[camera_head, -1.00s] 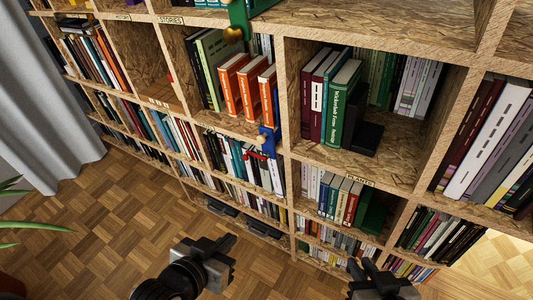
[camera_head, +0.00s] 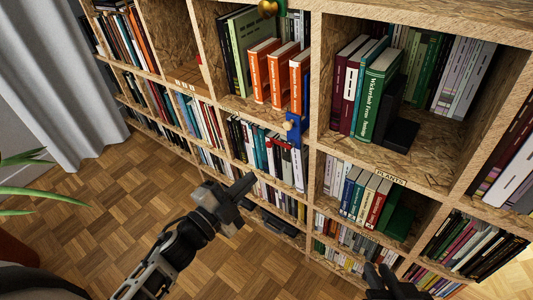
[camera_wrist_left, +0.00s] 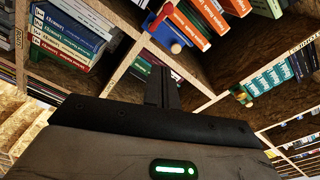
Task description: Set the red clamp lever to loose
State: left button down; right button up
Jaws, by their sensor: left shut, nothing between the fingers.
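A blue clamp (camera_head: 296,131) with a pale brass knob (camera_head: 288,126) sits on the shelf upright beside the orange books. In the head view the lever is too small to make out clearly. My left gripper (camera_head: 249,183) is shut and empty, below and to the left of the clamp, apart from it. Its fingers (camera_wrist_left: 161,75) point towards the clamp in the wrist view. My right gripper (camera_head: 378,272) is low at the bottom edge, its fingers apart.

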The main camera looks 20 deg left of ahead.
pick_arm(q)
send_near(280, 144)
jog(key=w+d+r, duration=0.3)
jog(key=d, duration=0.1)
jog(key=shift+w+a+f+b, duration=0.5)
jog(key=shift+w+a+f, duration=0.5)
jog(key=shift+a, duration=0.25)
jog(key=shift+f+n, duration=0.15)
jog(key=shift+n, duration=0.45)
